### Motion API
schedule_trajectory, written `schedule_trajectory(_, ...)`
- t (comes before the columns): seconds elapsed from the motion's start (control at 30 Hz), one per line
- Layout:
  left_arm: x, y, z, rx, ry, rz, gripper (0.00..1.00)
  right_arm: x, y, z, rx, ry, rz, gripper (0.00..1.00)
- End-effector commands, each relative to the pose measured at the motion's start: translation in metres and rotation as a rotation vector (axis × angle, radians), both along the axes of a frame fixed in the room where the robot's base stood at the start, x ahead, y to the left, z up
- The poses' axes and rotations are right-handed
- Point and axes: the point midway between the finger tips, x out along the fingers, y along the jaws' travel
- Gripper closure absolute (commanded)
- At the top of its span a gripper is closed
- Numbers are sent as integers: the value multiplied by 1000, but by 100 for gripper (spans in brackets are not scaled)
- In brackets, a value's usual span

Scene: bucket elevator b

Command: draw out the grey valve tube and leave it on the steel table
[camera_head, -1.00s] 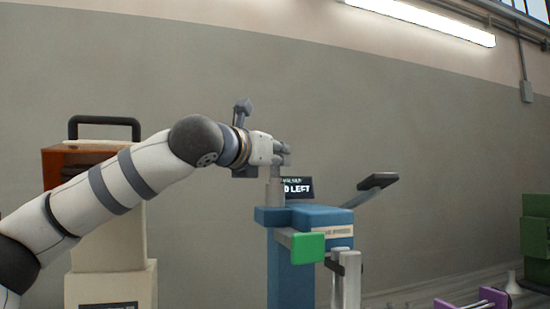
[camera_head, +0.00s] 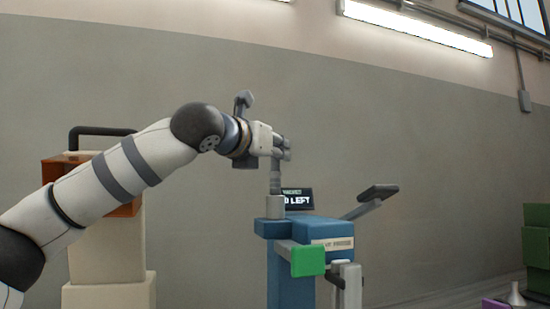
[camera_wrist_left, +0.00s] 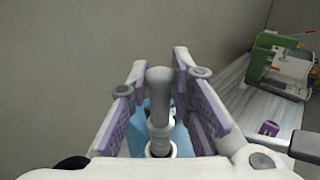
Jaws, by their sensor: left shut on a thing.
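The grey valve tube (camera_head: 275,180) stands upright over a lighter grey round collar (camera_head: 275,206) on top of the blue machine (camera_head: 318,228). Its lower end is at or inside the collar; I cannot tell how deep. My left gripper (camera_head: 281,150) comes in from the left and is shut on the tube's upper part. In the left wrist view the tube's rounded grey top (camera_wrist_left: 160,88) shows between the purple-padded fingers, with the pale collar (camera_wrist_left: 157,150) below it. The steel table cannot be made out. My right gripper is not in view.
A green block (camera_head: 307,260) sticks out from the machine's front, and a dark-ended lever (camera_head: 378,192) rises at its right. A small display (camera_head: 298,199) stands behind the collar. A cream cabinet with an orange box (camera_head: 60,167) is at left. Green crates (camera_head: 537,240) stand far right.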

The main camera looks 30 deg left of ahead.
Motion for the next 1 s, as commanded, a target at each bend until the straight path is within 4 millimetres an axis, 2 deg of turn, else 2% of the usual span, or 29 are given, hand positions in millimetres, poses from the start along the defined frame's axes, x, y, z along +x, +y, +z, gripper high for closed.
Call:
schedule_trajectory(0.6, -1, 0, 33, -2, -3, -1, 100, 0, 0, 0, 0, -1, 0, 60)
schedule_trajectory(1.0, -1, 0, 37, 0, -3, -1, 100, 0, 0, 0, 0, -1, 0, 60)
